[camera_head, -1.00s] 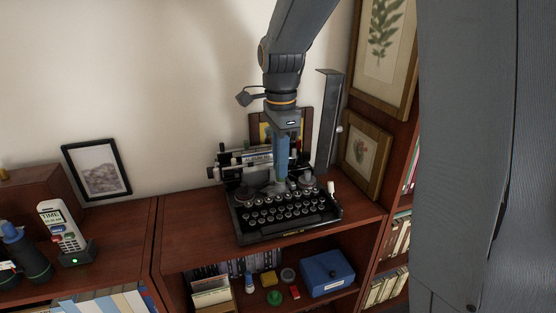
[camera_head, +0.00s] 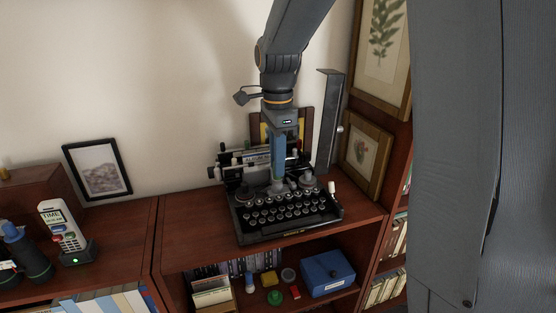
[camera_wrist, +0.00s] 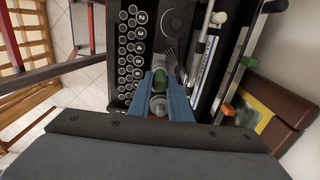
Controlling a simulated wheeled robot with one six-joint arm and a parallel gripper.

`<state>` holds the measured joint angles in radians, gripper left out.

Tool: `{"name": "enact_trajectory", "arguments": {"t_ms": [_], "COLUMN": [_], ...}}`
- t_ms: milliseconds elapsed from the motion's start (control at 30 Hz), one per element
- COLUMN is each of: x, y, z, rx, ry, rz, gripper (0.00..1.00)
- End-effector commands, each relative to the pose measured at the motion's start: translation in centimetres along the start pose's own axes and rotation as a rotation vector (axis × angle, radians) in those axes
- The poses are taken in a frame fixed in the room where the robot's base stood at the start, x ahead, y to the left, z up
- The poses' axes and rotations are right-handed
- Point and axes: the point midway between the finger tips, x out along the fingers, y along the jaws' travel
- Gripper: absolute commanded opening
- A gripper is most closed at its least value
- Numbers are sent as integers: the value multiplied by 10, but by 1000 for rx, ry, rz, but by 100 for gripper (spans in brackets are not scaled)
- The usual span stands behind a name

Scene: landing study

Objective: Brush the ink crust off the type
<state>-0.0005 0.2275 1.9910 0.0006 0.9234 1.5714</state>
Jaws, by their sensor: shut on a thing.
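A black typewriter (camera_head: 292,229) stands on the wooden cabinet top, its keys toward the front. In the wrist view its round keys (camera_wrist: 131,60) are on the left, its platen (camera_wrist: 209,50) on the right. A few thin metal type bars (camera_wrist: 177,67) show just past my fingers. My gripper (camera_head: 278,182) points down over the middle of the typewriter. Ink crust is not distinguishable.
The wooden cabinet top (camera_head: 185,235) is clear left of the typewriter. A tall grey metal upright (camera_head: 328,115) stands behind it at right, near framed prints (camera_head: 366,150). A blue box (camera_head: 327,272) and small items lie on the shelf below. A cordless phone (camera_head: 66,232) stands left.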

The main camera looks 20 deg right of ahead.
Motion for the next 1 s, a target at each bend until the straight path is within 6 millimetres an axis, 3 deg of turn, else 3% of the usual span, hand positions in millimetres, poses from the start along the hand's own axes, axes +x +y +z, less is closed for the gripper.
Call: {"name": "enact_trajectory", "arguments": {"t_ms": [300, 733, 1000], "x": [1, 4, 3], "y": [15, -6, -6], "z": [0, 0, -6], "rx": [0, 0, -1], "ry": [0, 1, 1], "rz": [1, 1, 2], "gripper": [0, 0, 0]}}
